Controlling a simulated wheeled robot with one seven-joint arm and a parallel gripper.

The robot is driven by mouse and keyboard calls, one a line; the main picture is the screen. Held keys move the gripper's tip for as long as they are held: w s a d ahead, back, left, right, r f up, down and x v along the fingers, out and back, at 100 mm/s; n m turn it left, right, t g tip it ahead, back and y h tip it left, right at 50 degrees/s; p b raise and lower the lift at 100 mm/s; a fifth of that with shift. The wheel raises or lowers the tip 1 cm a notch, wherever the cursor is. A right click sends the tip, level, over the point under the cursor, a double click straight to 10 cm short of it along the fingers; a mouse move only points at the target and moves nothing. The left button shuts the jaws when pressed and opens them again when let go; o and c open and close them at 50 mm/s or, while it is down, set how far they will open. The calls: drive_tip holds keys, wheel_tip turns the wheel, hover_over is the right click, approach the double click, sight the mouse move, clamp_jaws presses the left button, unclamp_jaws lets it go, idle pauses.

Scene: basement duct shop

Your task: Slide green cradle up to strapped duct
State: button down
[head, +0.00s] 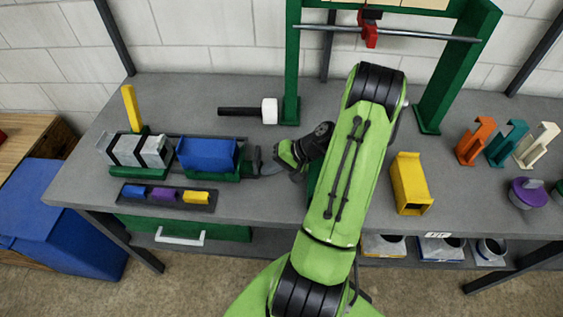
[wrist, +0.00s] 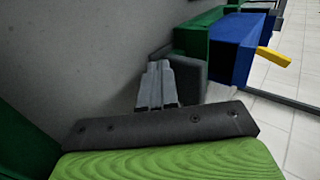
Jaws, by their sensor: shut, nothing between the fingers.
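The silver strapped duct (head: 138,151), with black bands, lies on a green base at the left of the bench. The green cradle (head: 228,177) sits just right of it and carries a blue duct (head: 206,154). A narrow gap seems to separate the two ducts. My gripper (head: 263,167) is shut and empty at the cradle's right end. In the wrist view its grey fingers (wrist: 158,88) are together against or very near a dark grey block (wrist: 190,77) at the cradle's end; contact is unclear. The blue duct (wrist: 230,48) and green cradle (wrist: 193,40) show beyond it.
A yellow post (head: 131,108) stands behind the strapped duct. A dark tray (head: 168,198) with small coloured blocks lies in front. A white-headed mallet (head: 268,111) lies behind. A green frame (head: 291,70) and a yellow duct piece (head: 410,184) stand to the right.

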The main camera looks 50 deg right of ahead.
sight(249, 179)
drive_tip(key=shift+w+a+f, duration=0.15)
drive_tip(key=shift+w+f, duration=0.05)
drive_tip(key=shift+f, duration=0.05)
drive_tip(key=w+a, duration=0.1)
drive_tip(key=w, duration=0.1)
drive_tip(key=w+a, duration=0.2)
drive_tip(key=shift+w+a+b, duration=0.25)
drive_tip(key=shift+b, duration=0.1)
drive_tip(key=shift+a+r, duration=0.1)
drive_tip(key=shift+w, duration=0.1)
